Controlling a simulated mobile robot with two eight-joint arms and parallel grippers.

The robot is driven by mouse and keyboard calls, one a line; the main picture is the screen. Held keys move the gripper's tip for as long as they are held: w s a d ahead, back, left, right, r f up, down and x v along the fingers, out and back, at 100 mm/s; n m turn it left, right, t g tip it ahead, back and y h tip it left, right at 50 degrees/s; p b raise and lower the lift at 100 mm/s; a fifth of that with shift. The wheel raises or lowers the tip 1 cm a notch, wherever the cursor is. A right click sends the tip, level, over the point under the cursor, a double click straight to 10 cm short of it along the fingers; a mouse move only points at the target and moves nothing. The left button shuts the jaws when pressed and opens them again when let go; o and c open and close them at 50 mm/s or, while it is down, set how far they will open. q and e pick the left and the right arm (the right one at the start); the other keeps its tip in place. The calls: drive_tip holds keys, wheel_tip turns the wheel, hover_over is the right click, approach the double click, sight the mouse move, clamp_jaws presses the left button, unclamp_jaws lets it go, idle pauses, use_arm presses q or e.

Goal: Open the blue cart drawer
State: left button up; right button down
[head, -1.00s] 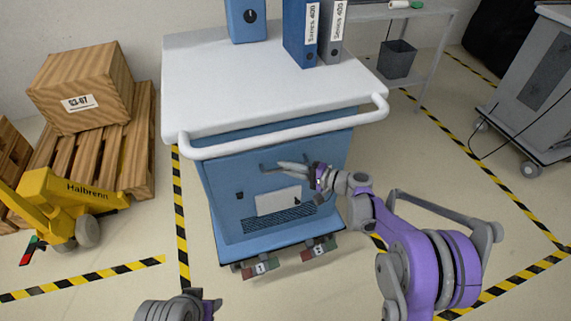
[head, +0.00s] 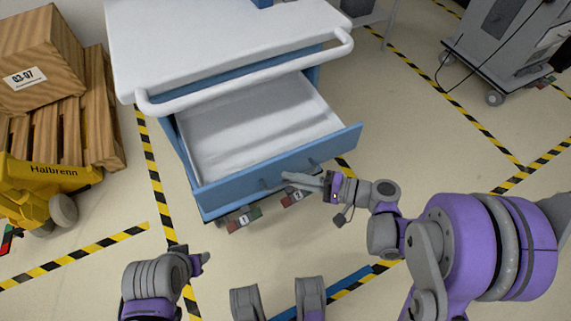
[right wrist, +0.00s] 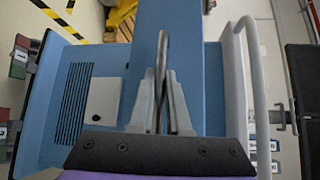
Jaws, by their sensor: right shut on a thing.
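The blue cart (head: 200,205) with a white top (head: 220,45) stands ahead of me. Its drawer (head: 265,172) is pulled out and shows an empty white inside. My right gripper (head: 300,182) is at the drawer's front, and in the right wrist view its fingers (right wrist: 162,105) are shut on the drawer handle (right wrist: 162,55), a thin bar on the blue front. My left gripper (head: 203,262) is low in the head view, away from the cart; its fingers are not clear.
A white push bar (head: 250,80) runs along the cart's near top edge. A yellow pallet jack (head: 40,185) and a wooden crate (head: 35,60) on a pallet stand at the left. A grey cart (head: 510,45) stands at the far right. The floor between them is clear.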

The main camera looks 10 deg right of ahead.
drive_tip(key=shift+s+d, duration=0.15)
drive_tip(key=shift+s, duration=0.2)
drive_tip(key=c, duration=0.9)
unclamp_jaws()
drive_tip(key=p+v, duration=0.1)
drive_tip(key=v, duration=0.9)
drive_tip(key=shift+s+d+r, duration=0.1)
drive_tip(key=shift+s+d, duration=0.1)
drive_tip(key=shift+d, duration=0.15)
